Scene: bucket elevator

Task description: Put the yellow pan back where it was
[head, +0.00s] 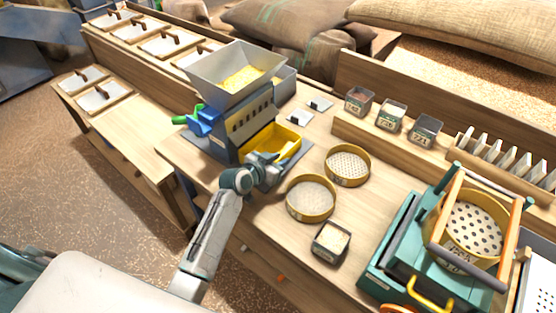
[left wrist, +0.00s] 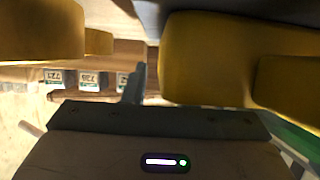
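The yellow pan (head: 272,143) sits at the foot of the blue and grey mill (head: 240,115), on the mill's dark base. My left gripper (head: 268,176) is at the pan's near side, very close to it. Whether its fingers grip the pan's front is hidden in the head view. In the left wrist view a large yellow surface, likely the pan (left wrist: 203,60), fills the right side. One dark finger (left wrist: 135,85) shows beside it; the other finger is not clear. My right gripper is not in view.
Two round sieves (head: 311,217) (head: 364,184) and a small sample box (head: 330,239) stand right of my left gripper. A teal sieve shaker (head: 400,250) stands at the right. Labelled boxes (head: 390,116) line the back shelf.

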